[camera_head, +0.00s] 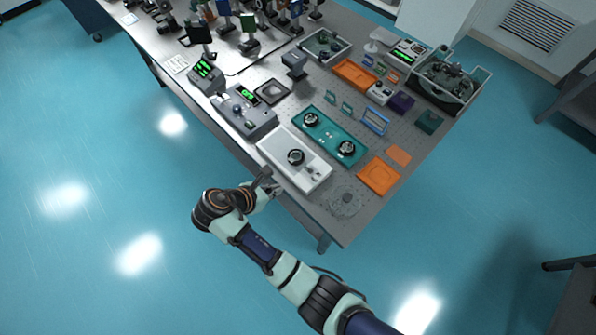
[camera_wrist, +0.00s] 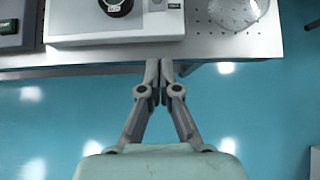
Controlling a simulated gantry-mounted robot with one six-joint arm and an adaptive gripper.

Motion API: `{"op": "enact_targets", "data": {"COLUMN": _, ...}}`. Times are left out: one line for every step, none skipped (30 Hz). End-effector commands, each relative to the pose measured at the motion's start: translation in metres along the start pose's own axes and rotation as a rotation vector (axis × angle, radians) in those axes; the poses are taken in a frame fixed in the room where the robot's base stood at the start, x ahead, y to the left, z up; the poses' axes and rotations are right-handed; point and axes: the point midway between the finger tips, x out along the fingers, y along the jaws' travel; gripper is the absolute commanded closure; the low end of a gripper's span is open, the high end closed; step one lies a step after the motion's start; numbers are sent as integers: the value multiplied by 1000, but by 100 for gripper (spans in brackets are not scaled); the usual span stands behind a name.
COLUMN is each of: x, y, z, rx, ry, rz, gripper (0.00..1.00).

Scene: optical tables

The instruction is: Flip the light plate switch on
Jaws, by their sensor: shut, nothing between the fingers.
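A white plate (camera_head: 275,144) with a round black dial (camera_head: 295,157) lies at the table's front edge in the head view. Small switch-like parts (camera_head: 313,173) sit on its right end, too small to read their position. In the wrist view the plate's front side (camera_wrist: 110,39) shows at the top left, with the small parts (camera_wrist: 155,5) cut by the top border. My gripper (camera_head: 268,181) is just off the table's front edge, beside the plate. In the wrist view my gripper (camera_wrist: 166,68) is shut and empty, its fingertips near the table edge and apart from the plate. I cannot tell which part is the light switch.
A teal plate (camera_head: 330,133) with two dials lies behind the white one. A grey control box (camera_head: 248,117) with a green display stands to its left. A clear round dish (camera_head: 345,202) and an orange tray (camera_head: 378,177) lie to the right. Open floor lies in front.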

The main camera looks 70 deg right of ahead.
Motion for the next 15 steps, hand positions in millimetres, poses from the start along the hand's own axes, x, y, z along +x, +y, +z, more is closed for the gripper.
{"op": "enact_targets", "data": {"x": 0, "y": 0, "z": 0, "rx": 0, "ry": 0, "rz": 1, "gripper": 100}}
{"op": "enact_targets", "data": {"x": 0, "y": 0, "z": 0, "rx": 1, "ry": 1, "rz": 1, "gripper": 100}}
{"op": "enact_targets", "data": {"x": 0, "y": 0, "z": 0, "rx": 1, "ry": 1, "rz": 2, "gripper": 100}}
{"op": "enact_targets", "data": {"x": -1, "y": 0, "z": 0, "rx": 2, "ry": 1, "rz": 2, "gripper": 100}}
{"op": "enact_targets", "data": {"x": -1, "y": 0, "z": 0, "rx": 2, "ry": 2, "rz": 2, "gripper": 100}}
{"op": "enact_targets", "data": {"x": 0, "y": 0, "z": 0, "rx": 2, "ry": 2, "rz": 3, "gripper": 100}}
{"op": "enact_targets", "data": {"x": 1, "y": 0, "z": 0, "rx": 3, "ry": 2, "rz": 3, "gripper": 100}}
{"op": "enact_targets", "data": {"x": 2, "y": 0, "z": -1, "rx": 3, "ry": 2, "rz": 2, "gripper": 100}}
{"op": "enact_targets", "data": {"x": 5, "y": 0, "z": -1, "rx": 3, "ry": 2, "rz": 2, "gripper": 100}}
{"op": "enact_targets", "data": {"x": 8, "y": 0, "z": -1, "rx": 3, "ry": 2, "rz": 1, "gripper": 100}}
{"op": "enact_targets", "data": {"x": 12, "y": 0, "z": -1, "rx": 3, "ry": 2, "rz": 0, "gripper": 100}}
{"op": "enact_targets", "data": {"x": 19, "y": 0, "z": -2, "rx": 3, "ry": 3, "rz": 1, "gripper": 100}}
{"op": "enact_targets", "data": {"x": 24, "y": 0, "z": -2, "rx": 4, "ry": 3, "rz": 1, "gripper": 100}}
{"op": "enact_targets", "data": {"x": 30, "y": 0, "z": -2, "rx": 5, "ry": 3, "rz": 0, "gripper": 100}}
{"op": "enact_targets", "data": {"x": 39, "y": 0, "z": -2, "rx": 5, "ry": 2, "rz": 0, "gripper": 100}}
